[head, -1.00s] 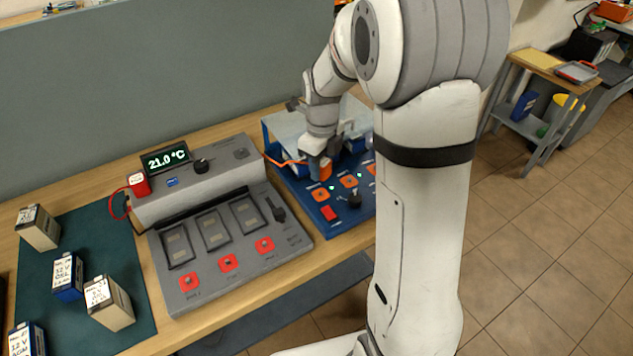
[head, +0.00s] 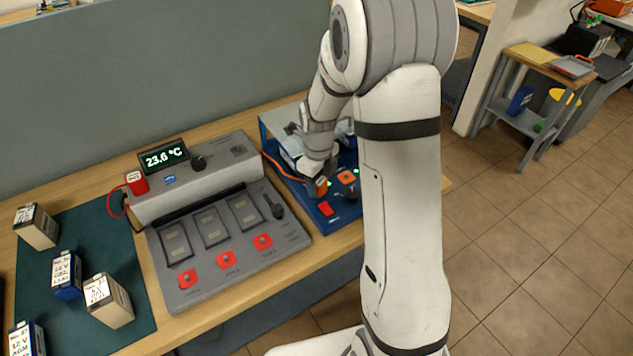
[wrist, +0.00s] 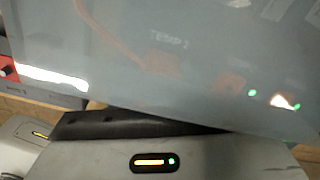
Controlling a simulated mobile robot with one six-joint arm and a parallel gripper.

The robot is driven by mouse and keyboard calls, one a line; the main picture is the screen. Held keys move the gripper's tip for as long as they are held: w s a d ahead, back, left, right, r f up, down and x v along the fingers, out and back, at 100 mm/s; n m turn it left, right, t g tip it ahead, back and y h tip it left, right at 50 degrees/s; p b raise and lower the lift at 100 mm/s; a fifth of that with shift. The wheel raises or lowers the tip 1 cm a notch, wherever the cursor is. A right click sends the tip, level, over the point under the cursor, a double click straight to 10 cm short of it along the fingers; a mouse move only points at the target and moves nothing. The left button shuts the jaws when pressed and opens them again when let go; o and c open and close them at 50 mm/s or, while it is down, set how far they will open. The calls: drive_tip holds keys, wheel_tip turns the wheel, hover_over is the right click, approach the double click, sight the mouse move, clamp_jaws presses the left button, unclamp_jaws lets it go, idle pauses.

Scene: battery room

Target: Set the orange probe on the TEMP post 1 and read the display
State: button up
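The display (head: 165,157) on the grey bench unit reads 23.6 °C. My gripper (head: 318,186) is low over the front left of the blue panel, at the leftmost orange pad. The orange probe's cable (head: 277,163) runs from the grey unit to my gripper, which seems shut on the probe; the fingers and probe tip are largely hidden. In the wrist view a TEMP 1 label (wrist: 168,38) shows faintly through a greyish see-through sheet, with a blurred orange shape below it. I cannot see the contact between probe and TEMP post 1.
A clear cover (head: 283,121) stands over the back of the blue panel (head: 339,218), close to my wrist. Another orange pad (head: 346,177) and a black knob are just right of my gripper. Labelled batteries stand on the green mat (head: 130,312) at left.

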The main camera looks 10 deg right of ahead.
drive_tip(key=o, duration=0.4)
wheel_tip(320, 180, up, 12)
drive_tip(key=s+r+n+t, duration=0.1)
drive_tip(key=s+n, duration=0.6)
drive_tip(key=n, duration=0.2)
drive_tip(key=s+r+n+t, duration=0.1)
drive_tip(key=s+r+n, duration=0.1)
drive_tip(key=s+n, duration=0.5)
drive_tip(key=s+r+n+t, duration=0.1)
drive_tip(key=s+r+n, duration=0.1)
drive_tip(key=s+n, duration=0.5)
drive_tip(key=shift+s+r+n, duration=0.1)
drive_tip(key=shift+s+n, duration=0.05)
drive_tip(key=shift+n, duration=1.1)
drive_tip(key=shift+s+r+n, duration=0.1)
drive_tip(key=shift+n, duration=1.15)
